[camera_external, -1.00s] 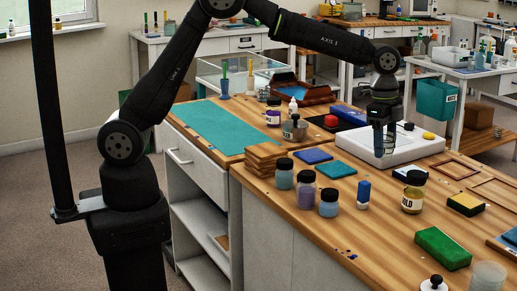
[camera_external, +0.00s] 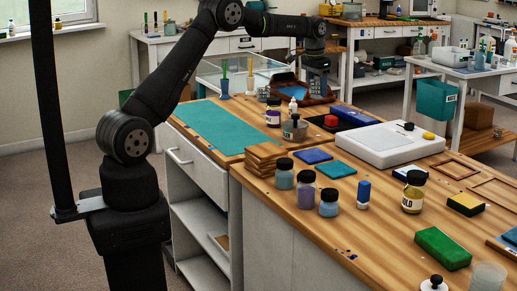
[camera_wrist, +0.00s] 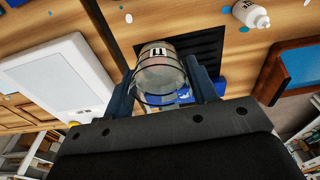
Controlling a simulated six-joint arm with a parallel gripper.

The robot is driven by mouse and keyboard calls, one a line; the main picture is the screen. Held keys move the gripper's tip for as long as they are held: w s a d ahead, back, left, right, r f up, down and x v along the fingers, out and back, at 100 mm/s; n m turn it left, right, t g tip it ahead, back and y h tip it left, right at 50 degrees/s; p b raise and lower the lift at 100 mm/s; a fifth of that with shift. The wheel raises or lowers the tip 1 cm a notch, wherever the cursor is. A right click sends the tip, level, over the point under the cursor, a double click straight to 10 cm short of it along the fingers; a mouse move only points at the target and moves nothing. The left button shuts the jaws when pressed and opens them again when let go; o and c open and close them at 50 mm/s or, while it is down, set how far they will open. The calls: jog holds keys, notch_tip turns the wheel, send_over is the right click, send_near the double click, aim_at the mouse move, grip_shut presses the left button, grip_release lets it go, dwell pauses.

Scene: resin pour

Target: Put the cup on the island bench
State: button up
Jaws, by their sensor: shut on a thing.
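My gripper (camera_external: 316,88) is shut on a clear, label-bearing cup (camera_wrist: 160,72). In the wrist view the cup sits between the two dark blue fingers (camera_wrist: 163,90), above a dark ridged patch on the wood. In the external view my gripper is over the back of the wood-topped island bench (camera_external: 385,238), beside the wooden tray with blue in it (camera_external: 283,94). The cup is hard to make out there against the fingers and background.
A white bottle (camera_external: 293,105), a metal cup (camera_external: 296,128) and several jars stand nearby. Bare wood shows toward the front of the bench.

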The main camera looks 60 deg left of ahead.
jog(key=s+a+n, duration=0.3)
jog(key=s+a, duration=0.1)
jog(key=a, duration=0.6)
jog(key=s+a+n, duration=0.2)
jog(key=s+a, duration=0.1)
jog(key=a, duration=0.7)
jog(key=s+a+n, duration=0.3)
jog(key=s+a, duration=0.1)
jog(key=a, duration=0.6)
jog(key=shift+y, duration=0.4)
jog(key=a+f, duration=0.2)
jog(key=a, duration=0.1)
jog(key=s+a+f, duration=0.1)
jog(key=a+f, duration=0.1)
jog(key=a, duration=0.1)
jog(key=s+a+f, duration=0.1)
jog(key=a+f, duration=0.1)
jog(key=a, duration=0.1)
jog(key=shift+a+f, duration=0.3)
jog(key=shift+f, duration=0.05)
jog(key=shift+s+a+f, duration=0.2)
jog(key=shift+a+f, duration=0.2)
jog(key=shift+a, duration=0.25)
jog(key=shift+f, duration=1.95)
jog(key=shift+f, duration=0.1)
jog(key=o, duration=1)
